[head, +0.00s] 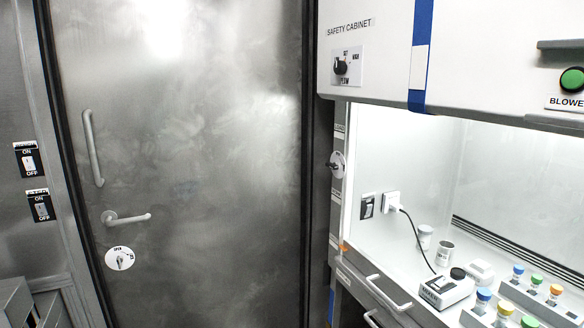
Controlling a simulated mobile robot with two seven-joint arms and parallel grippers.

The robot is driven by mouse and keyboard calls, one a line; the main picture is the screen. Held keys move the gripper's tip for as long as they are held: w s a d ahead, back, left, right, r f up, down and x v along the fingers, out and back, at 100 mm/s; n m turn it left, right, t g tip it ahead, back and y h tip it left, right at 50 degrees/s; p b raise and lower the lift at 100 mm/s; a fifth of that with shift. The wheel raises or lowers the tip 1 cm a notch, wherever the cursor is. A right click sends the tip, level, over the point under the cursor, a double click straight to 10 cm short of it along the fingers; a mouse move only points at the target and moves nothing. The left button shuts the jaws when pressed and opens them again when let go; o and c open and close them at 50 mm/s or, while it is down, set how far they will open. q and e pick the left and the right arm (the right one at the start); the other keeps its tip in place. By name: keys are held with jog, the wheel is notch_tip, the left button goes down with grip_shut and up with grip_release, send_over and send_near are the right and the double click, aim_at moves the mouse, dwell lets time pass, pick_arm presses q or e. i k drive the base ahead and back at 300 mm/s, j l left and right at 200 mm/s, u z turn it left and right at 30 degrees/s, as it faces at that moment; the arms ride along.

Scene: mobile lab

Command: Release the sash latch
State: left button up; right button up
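The safety cabinet (383,80) stands at the right, with its white front panel and a blue-taped strip above a lit opening. A small round plate with a dark turn knob (337,165) sits on the narrow post at the left of the opening. It may be the sash latch, but its label is too small to read. A black dial (341,66) is on the panel under the words SAFETY CABINET. A grey bar handle (540,122) runs along the panel's lower right edge. Neither of my grippers is in view.
A closed steel door (190,190) with a lever handle (127,218) and a round lock (120,258) fills the middle. Inside the cabinet are a small device (445,290), cups and racks of colour-capped vials (535,285). A green blower button (571,80) is at upper right.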

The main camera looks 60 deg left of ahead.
aim_at(335, 165)
jog(key=u, duration=1.55)
jog(key=i+j+u, duration=0.1)
jog(key=j, duration=0.3)
jog(key=i, duration=0.1)
